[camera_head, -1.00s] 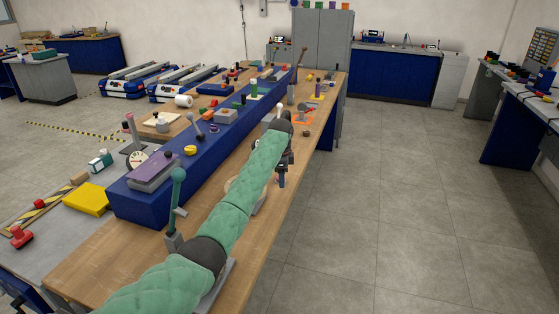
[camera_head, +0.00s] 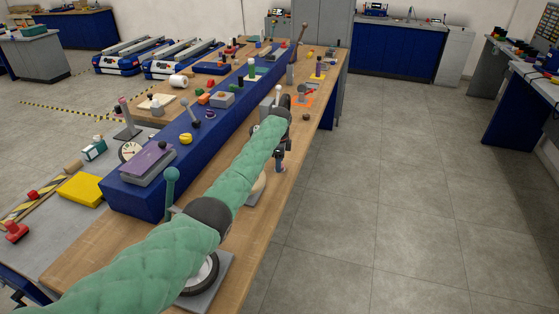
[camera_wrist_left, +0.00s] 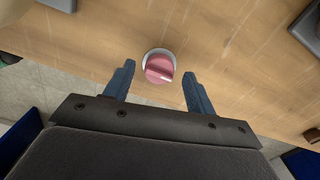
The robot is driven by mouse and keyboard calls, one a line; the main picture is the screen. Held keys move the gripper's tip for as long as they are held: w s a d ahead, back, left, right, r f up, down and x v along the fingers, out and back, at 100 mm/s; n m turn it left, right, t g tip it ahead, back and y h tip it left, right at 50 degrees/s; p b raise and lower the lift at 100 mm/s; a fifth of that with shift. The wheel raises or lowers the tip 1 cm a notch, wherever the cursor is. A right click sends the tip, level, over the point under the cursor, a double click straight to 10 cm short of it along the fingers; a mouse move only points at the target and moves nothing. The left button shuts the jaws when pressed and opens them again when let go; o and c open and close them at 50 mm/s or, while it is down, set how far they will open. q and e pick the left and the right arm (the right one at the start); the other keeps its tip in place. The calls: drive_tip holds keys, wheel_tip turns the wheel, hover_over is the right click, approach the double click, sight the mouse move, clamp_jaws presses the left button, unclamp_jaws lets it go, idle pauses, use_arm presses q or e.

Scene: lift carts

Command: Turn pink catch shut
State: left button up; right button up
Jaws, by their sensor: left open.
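The pink catch (camera_wrist_left: 159,68) is a round pink knob in a pale ring on the wooden bench top, seen in the left wrist view. A raised grip bar crosses the knob, slightly tilted. My left gripper (camera_head: 280,164) is open, its two blue fingers apart. In the left wrist view the fingertips stand on either side of the catch, with a gap to each; I cannot tell how high above it they are. In the head view I cannot make out the catch near the gripper. My right gripper is not in view.
The wooden bench top (camera_head: 95,255) runs away from me. A long blue raised block (camera_head: 150,205) bears levers and knobs left of my arm. A teal-knobbed lever (camera_head: 171,180) stands close beside my arm. The floor (camera_head: 400,200) to the right is clear.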

use_arm(q)
drive_tip(key=shift+f, duration=0.35)
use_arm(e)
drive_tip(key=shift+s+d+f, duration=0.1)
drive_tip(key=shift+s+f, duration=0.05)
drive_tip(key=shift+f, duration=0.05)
use_arm(q)
drive_tip(key=c, duration=1)
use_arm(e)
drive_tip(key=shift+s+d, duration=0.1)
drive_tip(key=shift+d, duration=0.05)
